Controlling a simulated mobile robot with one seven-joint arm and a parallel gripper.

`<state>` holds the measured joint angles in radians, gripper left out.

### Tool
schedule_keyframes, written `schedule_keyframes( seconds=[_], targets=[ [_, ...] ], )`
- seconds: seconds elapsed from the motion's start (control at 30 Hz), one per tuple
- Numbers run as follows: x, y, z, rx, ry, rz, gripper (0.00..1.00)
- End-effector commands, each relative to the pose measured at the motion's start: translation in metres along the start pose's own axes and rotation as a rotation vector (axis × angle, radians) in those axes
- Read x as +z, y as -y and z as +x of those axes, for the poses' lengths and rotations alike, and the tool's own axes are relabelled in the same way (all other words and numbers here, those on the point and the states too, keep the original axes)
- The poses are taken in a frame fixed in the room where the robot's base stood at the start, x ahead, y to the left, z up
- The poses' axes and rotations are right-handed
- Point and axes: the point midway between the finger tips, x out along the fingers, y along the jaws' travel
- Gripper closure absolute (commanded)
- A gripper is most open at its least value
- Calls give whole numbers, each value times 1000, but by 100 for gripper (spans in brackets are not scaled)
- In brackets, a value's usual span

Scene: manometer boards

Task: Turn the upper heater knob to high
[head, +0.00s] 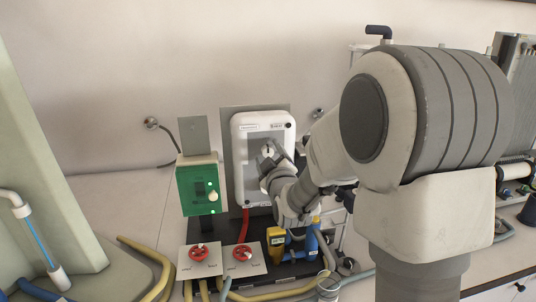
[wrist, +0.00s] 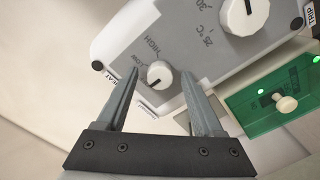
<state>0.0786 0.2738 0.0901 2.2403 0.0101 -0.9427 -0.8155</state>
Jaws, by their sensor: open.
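The white heater unit (head: 240,165) is mounted upright on a grey backing plate behind my gripper. In the wrist view its grey face (wrist: 195,55) carries a small white knob (wrist: 161,73) with HIGH and LOW lettering beside it. A dark mark shows on the knob's lower-left part. My gripper (wrist: 160,72) is open, with its two fingertips on either side of this small knob; I cannot tell whether they touch it. A larger white knob (wrist: 243,14) with temperature figures lies farther up in that view. In the head view my gripper (head: 268,153) covers part of the unit's face.
A green box (head: 198,187) with a pale knob stands left of the unit; it is at the right in the wrist view (wrist: 270,105). Two red valve handles (head: 199,254) (head: 243,252), a yellow device (head: 276,242) and hoses lie below. Free wall lies above.

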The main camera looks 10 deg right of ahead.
Motion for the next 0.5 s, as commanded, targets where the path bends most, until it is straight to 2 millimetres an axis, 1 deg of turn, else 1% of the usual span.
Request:
schedule_keyframes(
  seconds=[0.13,0.17,0.3,0.47,0.5],
  targets=[
    [0,0,0,0,0,0,31],
    [0,0,0,0,0,0,35],
    [0,0,0,0,0,0,60],
    [0,0,0,0,0,0,89],
    [0,0,0,0,0,0,96]
  ],
)
